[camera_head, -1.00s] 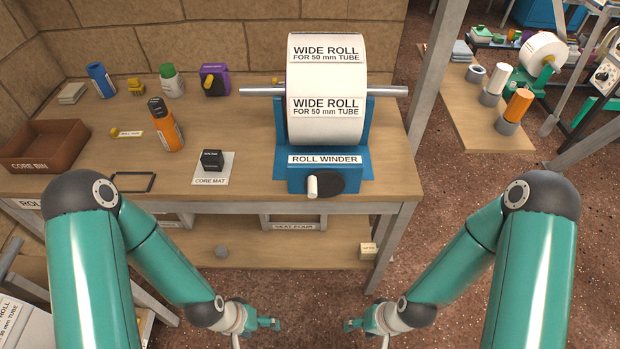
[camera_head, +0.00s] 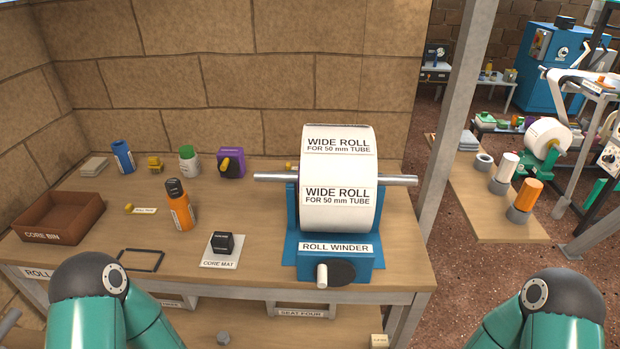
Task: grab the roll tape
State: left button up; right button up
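A small white label (camera_head: 145,211), its print too small to read surely now, lies on the bench left of centre. A small yellow piece (camera_head: 129,208) sits at the label's left end. A purple block with a yellow part (camera_head: 231,163) stands at the back of the bench. I cannot tell for sure which of these is the roll tape. Neither of my grippers is in view; only the upper parts of my two arms show at the bottom left and bottom right.
The blue roll winder (camera_head: 330,263) carries a wide white roll on a metal bar. An orange bottle (camera_head: 180,207), core mat (camera_head: 218,262), black frame (camera_head: 141,260) and brown core bin (camera_head: 60,220) are on the bench (camera_head: 90,262). Several small items line the back.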

aim_at(129, 208)
jog(key=z, duration=1.45)
jog(key=i, duration=0.15)
jog(key=u, duration=2.95)
jog(key=i, duration=0.15)
jog(key=u, duration=1.3)
jog(key=k, duration=1.15)
jog(key=z, duration=0.5)
jog(key=i, duration=0.55)
jog(key=z, duration=0.1)
